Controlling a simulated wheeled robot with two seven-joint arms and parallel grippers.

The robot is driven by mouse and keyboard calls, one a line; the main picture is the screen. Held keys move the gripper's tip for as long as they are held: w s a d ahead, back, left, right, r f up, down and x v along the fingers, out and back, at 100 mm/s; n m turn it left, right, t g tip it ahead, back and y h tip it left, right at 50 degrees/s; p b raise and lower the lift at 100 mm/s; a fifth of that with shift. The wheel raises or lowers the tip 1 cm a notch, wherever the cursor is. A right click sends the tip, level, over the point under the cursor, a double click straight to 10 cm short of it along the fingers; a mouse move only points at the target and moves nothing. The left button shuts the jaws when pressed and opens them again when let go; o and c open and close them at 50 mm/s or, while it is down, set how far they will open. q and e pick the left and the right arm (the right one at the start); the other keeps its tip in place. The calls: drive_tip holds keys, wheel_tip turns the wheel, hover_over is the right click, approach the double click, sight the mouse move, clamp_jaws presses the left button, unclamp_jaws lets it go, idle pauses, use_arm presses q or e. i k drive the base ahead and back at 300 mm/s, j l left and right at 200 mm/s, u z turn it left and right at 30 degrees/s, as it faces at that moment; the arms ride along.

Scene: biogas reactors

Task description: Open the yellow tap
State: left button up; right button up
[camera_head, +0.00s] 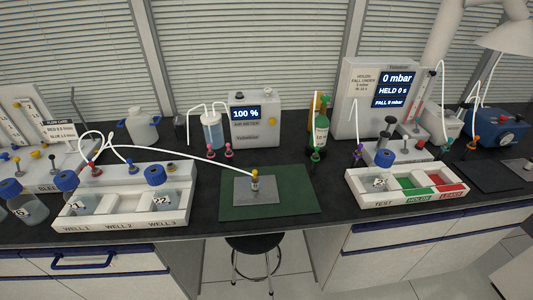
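Several small yellow parts show, and I cannot tell which one is the yellow tap. A small yellow-topped fitting (255,174) stands upright on a grey plate (259,191) on the green mat (300,205); a white tube runs to it from the left. Another yellow part (36,154) is on the white panel at the far left. Whether any of these is open or closed is too small to tell. Neither of my grippers is in view.
A gas meter (243,132) reading 100 % and a green bottle (321,135) stand at the back. A pressure display unit (366,85) reads 0 mbar. A white tray (411,198) with green and red compartments is at right. A stool (253,244) stands below the bench.

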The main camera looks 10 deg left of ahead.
sight(16, 159)
drive_tip(key=u, duration=2.05)
drive_tip(key=i+j, duration=0.25)
drive_tip(key=i+j+z, duration=0.1)
drive_tip(key=i+j, duration=0.15)
drive_tip(key=j, duration=0.25)
drive_tip(key=i+j, duration=0.45)
drive_tip(key=j, duration=0.3)
drive_tip(key=i+j+z, duration=0.1)
drive_tip(key=i+j, duration=0.4)
drive_tip(key=j, duration=0.25)
drive_tip(key=i+j+z, duration=0.1)
drive_tip(key=j, duration=0.3)
drive_tip(key=i+j, duration=0.3)
drive_tip(key=j, duration=0.15)
